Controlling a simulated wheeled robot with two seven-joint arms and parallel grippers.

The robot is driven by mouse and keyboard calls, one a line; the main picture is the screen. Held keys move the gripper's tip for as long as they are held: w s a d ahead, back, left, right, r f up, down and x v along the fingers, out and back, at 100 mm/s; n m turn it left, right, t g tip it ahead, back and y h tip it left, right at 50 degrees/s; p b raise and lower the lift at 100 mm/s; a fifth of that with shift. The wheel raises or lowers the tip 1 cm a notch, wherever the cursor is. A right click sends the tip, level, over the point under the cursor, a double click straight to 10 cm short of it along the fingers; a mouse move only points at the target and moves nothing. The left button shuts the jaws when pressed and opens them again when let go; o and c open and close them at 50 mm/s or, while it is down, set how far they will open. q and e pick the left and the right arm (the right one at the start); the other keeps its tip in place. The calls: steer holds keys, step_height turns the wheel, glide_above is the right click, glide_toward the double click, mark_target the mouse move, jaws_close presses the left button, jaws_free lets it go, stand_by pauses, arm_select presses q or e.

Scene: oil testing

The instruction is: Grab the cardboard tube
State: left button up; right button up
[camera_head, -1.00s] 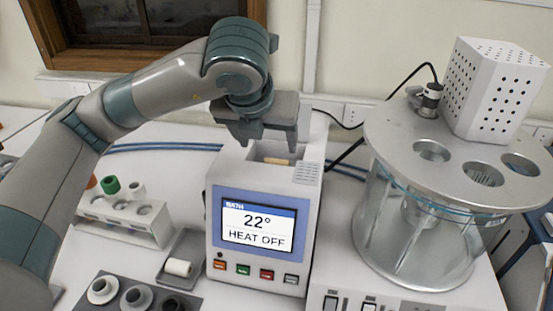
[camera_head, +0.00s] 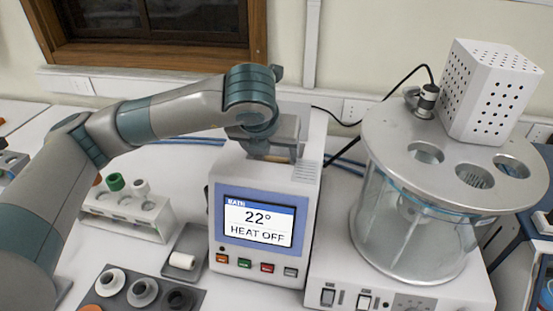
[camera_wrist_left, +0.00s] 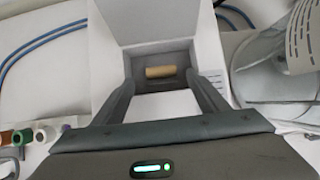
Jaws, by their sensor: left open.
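The cardboard tube (camera_wrist_left: 160,72) is a short tan cylinder. It lies on its side in the recess in the top of the white bath unit (camera_head: 216,208), as the left wrist view shows. In the head view it is mostly hidden by my gripper. My left gripper (camera_head: 270,152) is over that recess. In the left wrist view my left gripper (camera_wrist_left: 162,84) is open, with one finger on each side of the tube's position and nothing between them. My right gripper is not in view.
A glass vessel with a metal lid (camera_head: 385,130) stands close to the right of the bath unit. A white rack (camera_head: 128,215) with capped vials is on the left. A small grey tray (camera_head: 195,240) holds a white roll. Blue hoses run behind.

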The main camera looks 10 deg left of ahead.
mark_target(276, 158)
arm_select(q)
steer(key=shift+w+f+p, duration=0.4)
steer(key=shift+w+p, duration=0.1)
steer(key=shift+p, duration=0.25)
steer(key=shift+p+x, duration=0.65)
steer(key=shift+x, duration=0.3)
steer(key=shift+w+f, duration=0.3)
steer(key=shift+f, duration=0.25)
steer(key=shift+d, duration=0.1)
steer(key=c, duration=1.1)
